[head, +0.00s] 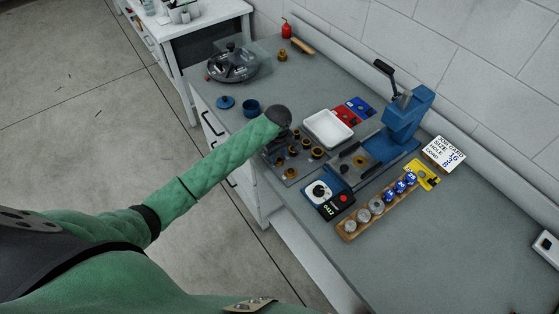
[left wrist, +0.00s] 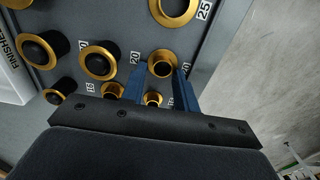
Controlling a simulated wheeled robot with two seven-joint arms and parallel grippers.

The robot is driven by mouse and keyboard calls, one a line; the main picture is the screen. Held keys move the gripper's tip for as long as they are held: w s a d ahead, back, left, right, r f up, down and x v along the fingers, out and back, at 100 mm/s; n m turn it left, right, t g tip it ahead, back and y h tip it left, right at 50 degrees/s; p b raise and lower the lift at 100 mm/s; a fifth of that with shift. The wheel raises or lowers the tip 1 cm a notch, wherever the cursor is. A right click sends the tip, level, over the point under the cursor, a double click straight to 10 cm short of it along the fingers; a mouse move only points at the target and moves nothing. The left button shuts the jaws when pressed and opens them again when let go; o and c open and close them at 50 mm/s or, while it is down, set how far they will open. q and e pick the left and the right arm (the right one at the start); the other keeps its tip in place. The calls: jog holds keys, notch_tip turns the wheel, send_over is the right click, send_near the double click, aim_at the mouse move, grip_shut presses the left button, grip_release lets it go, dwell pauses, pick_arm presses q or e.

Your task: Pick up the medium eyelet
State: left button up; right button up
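The medium eyelet (left wrist: 162,64) is a brass ring-shaped piece beside a label reading 20, on the grey plate in the left wrist view. My left gripper (left wrist: 161,72) has its two blue fingers apart, one on each side of this eyelet. I see no clear contact between the fingers and the eyelet. A larger eyelet (left wrist: 174,8) stands beyond it by the 25 label, and a smaller one (left wrist: 153,99) lies nearer, between the fingers' bases. In the head view my left gripper (head: 280,121) is over the plate, its fingers hidden. My right gripper is not in view.
Brass rings with black centres (left wrist: 98,61) stand left of the fingers. In the head view a white tray (head: 327,128), a blue press (head: 403,117), a blue control box (head: 327,195) and a wooden rack (head: 352,229) stand close by. The bench's right front is clear.

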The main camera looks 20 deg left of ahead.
aim_at(278, 160)
pick_arm(q)
grip_shut()
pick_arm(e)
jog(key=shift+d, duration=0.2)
pick_arm(q)
jog(key=shift+r, duration=0.1)
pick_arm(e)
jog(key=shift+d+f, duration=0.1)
